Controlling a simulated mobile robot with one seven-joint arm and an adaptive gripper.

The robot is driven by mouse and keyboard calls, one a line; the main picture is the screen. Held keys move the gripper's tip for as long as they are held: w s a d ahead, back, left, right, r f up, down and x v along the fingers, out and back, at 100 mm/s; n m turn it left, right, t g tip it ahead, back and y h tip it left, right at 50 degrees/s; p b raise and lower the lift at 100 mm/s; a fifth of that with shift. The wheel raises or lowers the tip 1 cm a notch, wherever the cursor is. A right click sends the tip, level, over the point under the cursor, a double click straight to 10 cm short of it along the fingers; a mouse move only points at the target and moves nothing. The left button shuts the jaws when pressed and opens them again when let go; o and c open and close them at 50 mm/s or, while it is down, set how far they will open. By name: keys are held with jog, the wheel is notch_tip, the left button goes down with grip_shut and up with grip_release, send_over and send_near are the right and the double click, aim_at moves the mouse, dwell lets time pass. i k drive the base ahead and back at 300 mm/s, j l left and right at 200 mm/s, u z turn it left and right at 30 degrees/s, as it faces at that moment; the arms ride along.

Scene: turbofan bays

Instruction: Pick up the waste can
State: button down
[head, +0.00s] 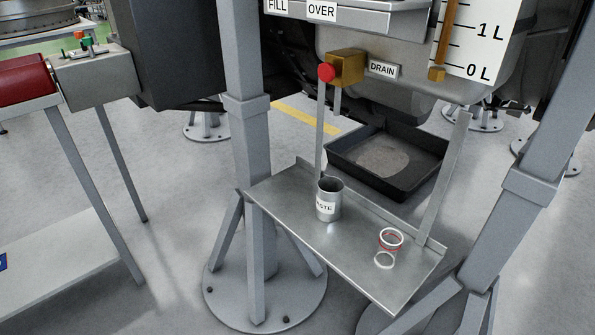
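The waste can (329,201) is a small grey metal can with an open top and a white label, partly turned, on which "STE" can be read. It stands upright on a grey metal shelf (345,257), towards the shelf's back edge. My gripper is not in view, so its state is not shown.
A clear ring-like cup with a red band (390,240) stands right of the can. Thin shelf struts (447,178) rise behind. A red-knobbed drain valve (343,69) hangs above. A black drip tray (392,180) lies behind. Grey stand posts (248,130) flank the shelf.

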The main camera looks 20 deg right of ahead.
aim_at(330, 190)
jog(key=l+z, duration=0.15)
jog(key=z, duration=0.2)
jog(key=k+l+z, duration=0.1)
jog(key=z, duration=0.25)
jog(key=l+z, duration=0.4)
jog(key=i+j, duration=0.05)
jog(key=j, duration=0.05)
